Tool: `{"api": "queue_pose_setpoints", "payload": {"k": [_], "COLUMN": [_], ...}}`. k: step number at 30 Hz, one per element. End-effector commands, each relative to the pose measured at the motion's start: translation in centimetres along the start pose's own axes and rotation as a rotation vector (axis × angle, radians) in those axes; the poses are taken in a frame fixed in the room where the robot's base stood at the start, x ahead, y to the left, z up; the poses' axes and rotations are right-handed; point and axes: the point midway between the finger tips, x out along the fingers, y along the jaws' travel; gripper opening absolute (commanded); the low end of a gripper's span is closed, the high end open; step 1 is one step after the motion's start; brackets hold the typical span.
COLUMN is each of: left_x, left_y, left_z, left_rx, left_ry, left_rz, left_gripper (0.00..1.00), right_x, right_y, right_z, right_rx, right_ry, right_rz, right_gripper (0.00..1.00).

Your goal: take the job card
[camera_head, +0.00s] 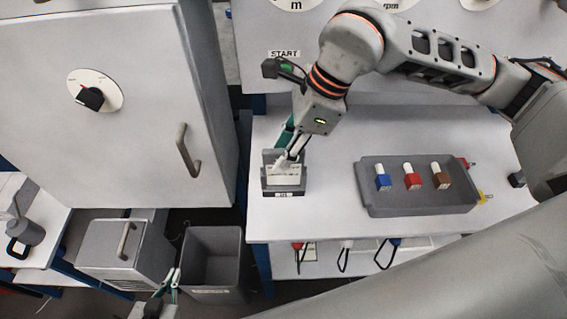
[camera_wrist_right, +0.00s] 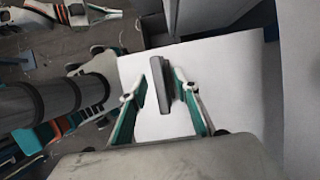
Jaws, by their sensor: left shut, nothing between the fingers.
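The job card (camera_head: 284,176) is a pale card in a dark holder (camera_head: 268,160) at the left end of the white table. My right gripper (camera_head: 285,158) is directly over it, its fingers pointing down and partly covering the card. In the right wrist view, my right gripper (camera_wrist_right: 161,85) is open, with a finger on each side of a dark grey upright piece (camera_wrist_right: 160,86), probably the holder; small gaps show beside it. The card cannot be made out apart there. My left gripper (camera_head: 167,284) is shut and empty, low in front of the grey bin.
A grey tray (camera_head: 415,208) holds blue, red and brown blocks on the white table (camera_head: 325,222). A grey bin (camera_head: 212,257) stands on the floor beside a drawer unit (camera_head: 108,262). A large cabinet (camera_head: 120,140) stands left. The table between holder and tray is clear.

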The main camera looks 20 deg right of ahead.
Motion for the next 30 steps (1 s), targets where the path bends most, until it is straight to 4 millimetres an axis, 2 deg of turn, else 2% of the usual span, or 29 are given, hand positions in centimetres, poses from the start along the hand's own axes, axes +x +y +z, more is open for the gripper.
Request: {"api": "queue_pose_setpoints", "payload": {"k": [5, 9, 30], "left_x": [0.0, 0.0, -0.1], "left_y": [0.0, 0.0, 0.0], "left_z": [0.0, 0.0, -0.1], "left_rx": [0.000, 0.000, 0.001], "left_ry": [0.000, 0.000, -0.001], "left_rz": [0.000, 0.000, -0.001], "left_gripper": [0.00, 0.00, 0.00], "right_x": [0.0, 0.0, -1.1], "right_y": [0.0, 0.0, 0.0], "right_z": [0.0, 0.0, 0.5], "right_rx": [0.000, 0.000, -0.001], "right_ry": [0.000, 0.000, -0.001], "right_rz": [0.000, 0.000, -0.001], "right_gripper": [0.31, 0.00, 0.00]}}
